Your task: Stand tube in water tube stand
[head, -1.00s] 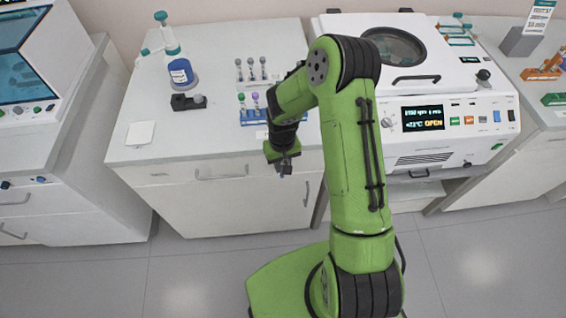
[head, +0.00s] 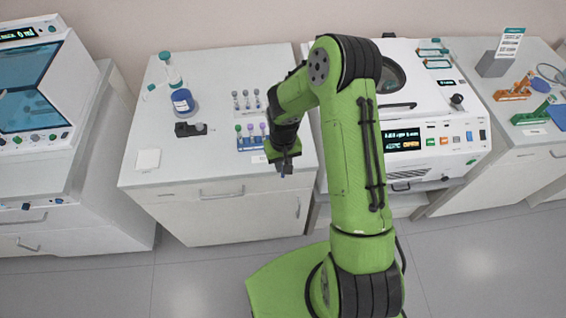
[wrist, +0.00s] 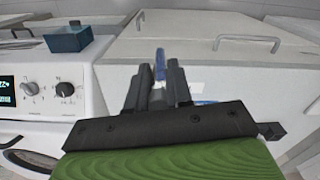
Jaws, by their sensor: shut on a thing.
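My gripper (head: 285,170) hangs in front of the left bench's front edge, beside my green arm. In the wrist view my gripper (wrist: 160,78) is shut on a slim tube (wrist: 160,64) with a bluish, see-through end. The tube points away from the palm, and its lower part is hidden between the fingers. In the head view the tube is too small to make out. A blue rack (head: 251,146) with several coloured-cap tubes stands on the left bench, left of my gripper. A grey rack (head: 246,106) with grey-topped tubes stands behind it. I cannot tell which stand is the water one.
The left bench (head: 215,165) also holds a blue-labelled bottle (head: 182,101) and a small black device (head: 190,129). The open white centrifuge (head: 455,140) is right of my arm. Orange (head: 513,90) and green (head: 530,117) racks stand on the right bench. The floor in front is clear.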

